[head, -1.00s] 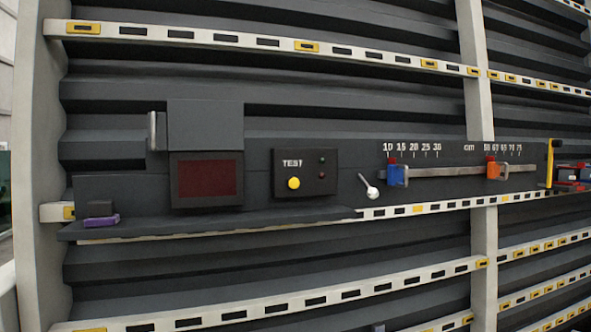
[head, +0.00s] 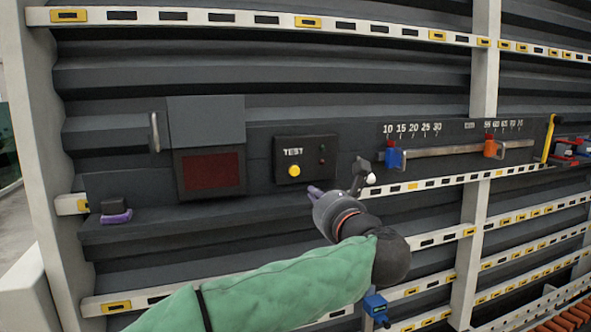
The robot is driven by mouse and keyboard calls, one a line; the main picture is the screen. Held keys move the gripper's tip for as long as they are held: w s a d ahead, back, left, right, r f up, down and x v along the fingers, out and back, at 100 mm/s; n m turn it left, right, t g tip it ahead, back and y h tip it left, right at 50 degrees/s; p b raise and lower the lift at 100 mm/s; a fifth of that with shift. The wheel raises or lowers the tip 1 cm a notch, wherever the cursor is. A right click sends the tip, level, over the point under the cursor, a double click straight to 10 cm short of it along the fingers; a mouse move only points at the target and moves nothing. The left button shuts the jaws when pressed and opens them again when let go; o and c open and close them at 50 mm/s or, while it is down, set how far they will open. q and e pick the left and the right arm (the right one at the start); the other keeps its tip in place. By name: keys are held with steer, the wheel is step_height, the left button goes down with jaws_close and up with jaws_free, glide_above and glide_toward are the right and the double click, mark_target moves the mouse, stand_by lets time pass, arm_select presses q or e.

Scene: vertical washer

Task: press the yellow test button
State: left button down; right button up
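The yellow test button (head: 294,171) is a round knob on a black panel (head: 315,150) marked TEST, in the middle of the head view. Two small indicators, one reddish and one dark, sit on the panel's right side. My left gripper (head: 337,182) is in front of the wall, just below and right of the panel. Its two fingers are spread apart, one with a purple tip, with nothing visible between them. It appears apart from the button, which is fully visible. My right gripper is not in view.
A dark red screen (head: 211,170) is left of the panel, above a shelf holding a purple-based block (head: 116,213). A white-knobbed lever (head: 370,179) is close beside my gripper. A scale with blue (head: 393,158) and orange (head: 490,148) sliders is at right.

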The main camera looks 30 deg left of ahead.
arm_select(q)
steer(key=shift+w+f, duration=0.1)
steer(key=p, duration=0.5)
glide_toward(292, 172)
steer(key=x, duration=0.7)
